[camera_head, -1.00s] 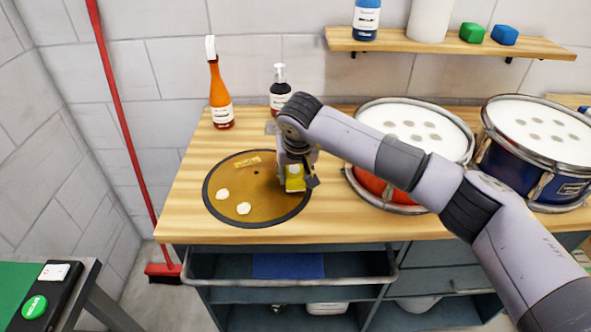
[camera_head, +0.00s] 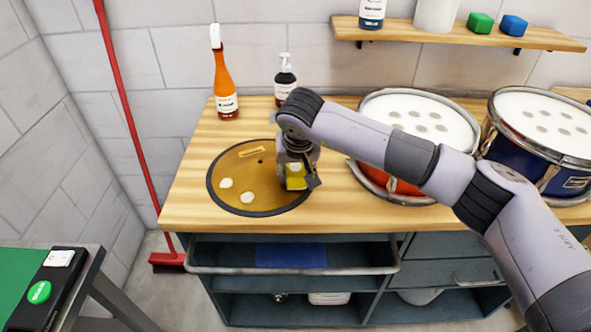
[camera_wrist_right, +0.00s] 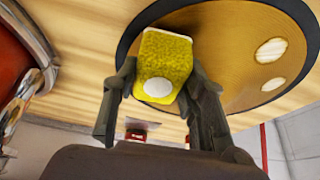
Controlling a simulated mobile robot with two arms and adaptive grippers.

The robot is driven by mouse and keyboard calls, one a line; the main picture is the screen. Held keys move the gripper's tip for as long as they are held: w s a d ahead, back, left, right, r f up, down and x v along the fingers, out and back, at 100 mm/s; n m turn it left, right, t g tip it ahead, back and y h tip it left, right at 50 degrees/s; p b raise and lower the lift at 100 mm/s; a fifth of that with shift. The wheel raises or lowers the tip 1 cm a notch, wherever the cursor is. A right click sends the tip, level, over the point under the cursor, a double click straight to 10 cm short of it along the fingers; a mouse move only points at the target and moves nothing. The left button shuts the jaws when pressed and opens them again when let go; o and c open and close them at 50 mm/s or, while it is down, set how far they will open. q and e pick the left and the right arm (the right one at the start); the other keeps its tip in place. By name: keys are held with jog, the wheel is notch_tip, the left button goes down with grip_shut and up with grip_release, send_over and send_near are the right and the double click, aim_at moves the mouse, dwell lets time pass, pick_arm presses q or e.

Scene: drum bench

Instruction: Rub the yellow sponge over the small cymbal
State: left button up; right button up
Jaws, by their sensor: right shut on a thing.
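The small cymbal (camera_head: 246,196) is a round golden-brown disc with a dark rim, lying flat on the left part of the wooden bench. Two pale spots (camera_head: 226,183) show on its left side. My right gripper (camera_head: 296,180) is over the cymbal's right edge, shut on the yellow sponge (camera_head: 295,170). In the right wrist view the sponge (camera_wrist_right: 165,62) sits between the two fingers (camera_wrist_right: 160,90), with a pale round patch on it. I cannot tell whether the sponge touches the cymbal (camera_wrist_right: 225,40). My left gripper is not in view.
An orange spray bottle (camera_head: 224,85) and a dark pump bottle (camera_head: 285,82) stand behind the cymbal. A red drum (camera_head: 389,183) and a blue drum (camera_head: 545,178) are on the right. A shelf (camera_head: 440,37) hangs above. A green-topped table (camera_head: 24,285) is at lower left.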

jog(key=shift+w+d+f+b, duration=0.15)
jog(key=shift+w+b, duration=0.1)
jog(key=shift+w, duration=0.35)
jog(key=shift+w+d+r+b, duration=0.1)
jog(key=shift+w+d+b, duration=0.1)
jog(key=shift+w, duration=0.35)
jog(key=shift+w+d+f+b, duration=0.1)
jog(key=shift+w+b, duration=0.15)
jog(key=shift+w, duration=0.35)
jog(key=shift+r, duration=0.2)
jog(key=shift+r+p, duration=1.3)
jog(key=shift+r, duration=1.6)
